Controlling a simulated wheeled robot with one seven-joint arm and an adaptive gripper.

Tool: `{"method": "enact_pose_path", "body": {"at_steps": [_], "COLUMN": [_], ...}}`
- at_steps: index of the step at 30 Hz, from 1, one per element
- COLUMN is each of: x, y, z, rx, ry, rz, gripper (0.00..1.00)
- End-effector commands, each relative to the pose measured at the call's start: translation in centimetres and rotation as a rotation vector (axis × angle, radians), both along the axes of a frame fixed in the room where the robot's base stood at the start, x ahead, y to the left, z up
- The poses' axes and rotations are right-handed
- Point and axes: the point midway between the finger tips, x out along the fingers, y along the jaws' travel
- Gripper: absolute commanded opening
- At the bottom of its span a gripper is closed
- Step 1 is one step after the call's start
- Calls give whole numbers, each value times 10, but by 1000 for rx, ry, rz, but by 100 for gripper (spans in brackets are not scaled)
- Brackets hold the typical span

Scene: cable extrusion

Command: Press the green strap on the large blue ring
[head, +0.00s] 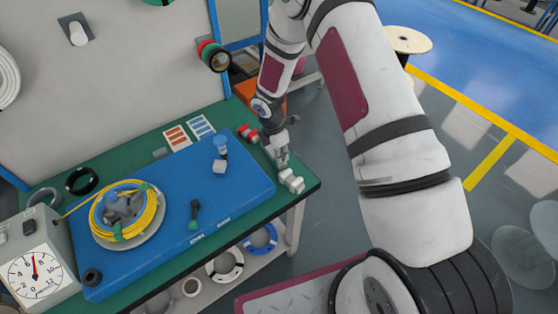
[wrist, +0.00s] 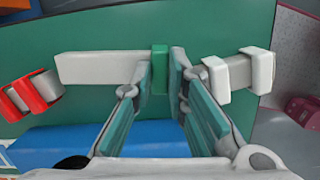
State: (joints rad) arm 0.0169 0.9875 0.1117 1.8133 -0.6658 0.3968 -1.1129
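The green strap (wrist: 160,68) shows in the wrist view as a short upright green piece at the right end of a pale flat bar (wrist: 100,68). My gripper (wrist: 161,76) has one fingertip on each side of it, with little or no gap. I cannot tell whether the fingers touch it. In the head view my gripper (head: 283,160) points down at the right end of the green table. A large ring coil with blue and yellow (head: 103,211) and small green straps (head: 118,236) lies on the blue board at left. Another blue ring (head: 260,238) is on the shelf below.
Red clips (wrist: 32,95) on a grey piece are left of my fingers and white clips (wrist: 258,70) are right. The blue board (head: 165,235) holds a green-and-black tool (head: 195,213) and a blue-topped fixture (head: 221,147). A dial box (head: 35,278) stands at far left. The table's right edge is close.

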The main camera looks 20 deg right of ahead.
Motion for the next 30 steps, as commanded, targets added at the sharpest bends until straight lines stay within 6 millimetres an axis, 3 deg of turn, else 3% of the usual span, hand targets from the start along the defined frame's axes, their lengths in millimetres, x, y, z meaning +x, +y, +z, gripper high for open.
{"method": "enact_pose_path", "body": {"at_steps": [8, 30], "x": [0, 0], "y": [0, 0], "z": [4, 58], "rx": [0, 0], "ry": [-1, -1], "rz": [-1, -2], "gripper": [0, 0]}}
